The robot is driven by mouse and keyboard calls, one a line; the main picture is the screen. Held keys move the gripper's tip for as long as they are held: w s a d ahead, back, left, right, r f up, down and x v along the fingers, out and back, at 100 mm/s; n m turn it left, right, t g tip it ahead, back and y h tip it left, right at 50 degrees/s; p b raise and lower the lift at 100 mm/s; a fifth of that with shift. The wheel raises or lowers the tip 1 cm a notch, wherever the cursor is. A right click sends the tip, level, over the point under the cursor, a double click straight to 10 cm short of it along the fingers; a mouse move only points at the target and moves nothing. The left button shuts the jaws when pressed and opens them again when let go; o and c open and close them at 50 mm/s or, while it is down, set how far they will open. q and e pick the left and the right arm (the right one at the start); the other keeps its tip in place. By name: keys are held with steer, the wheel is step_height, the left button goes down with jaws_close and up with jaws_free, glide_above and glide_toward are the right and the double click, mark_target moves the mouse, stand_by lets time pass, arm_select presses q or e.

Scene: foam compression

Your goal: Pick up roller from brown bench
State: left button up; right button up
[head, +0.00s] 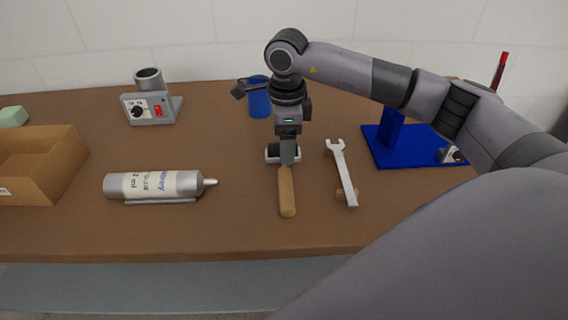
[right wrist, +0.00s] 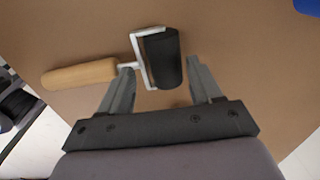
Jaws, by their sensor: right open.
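The roller has a wooden handle (head: 286,192), a pale metal frame and a black cylinder. It lies on the brown bench (head: 240,225) with its handle toward the front edge. My right gripper (head: 290,158) points down over the roller's head and hides part of it. In the right wrist view the black cylinder (right wrist: 163,60) and frame appear between the open fingers of my right gripper (right wrist: 160,66). The handle extends left past one finger. I cannot tell how far the fingertips are above the bench. My left gripper is not in view.
A wrench (head: 343,172) lies close to the right of the roller. A silver tube (head: 155,185) lies to the left, near a cardboard box (head: 60,160). A blue cup (head: 259,102) stands behind, with a grey device (head: 150,108) and a blue stand (head: 390,152) farther out.

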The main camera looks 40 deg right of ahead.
steer(key=shift+f, duration=0.95)
steer(key=shift+w, duration=0.1)
steer(key=shift+c, duration=0.3)
steer(key=c, duration=0.9)
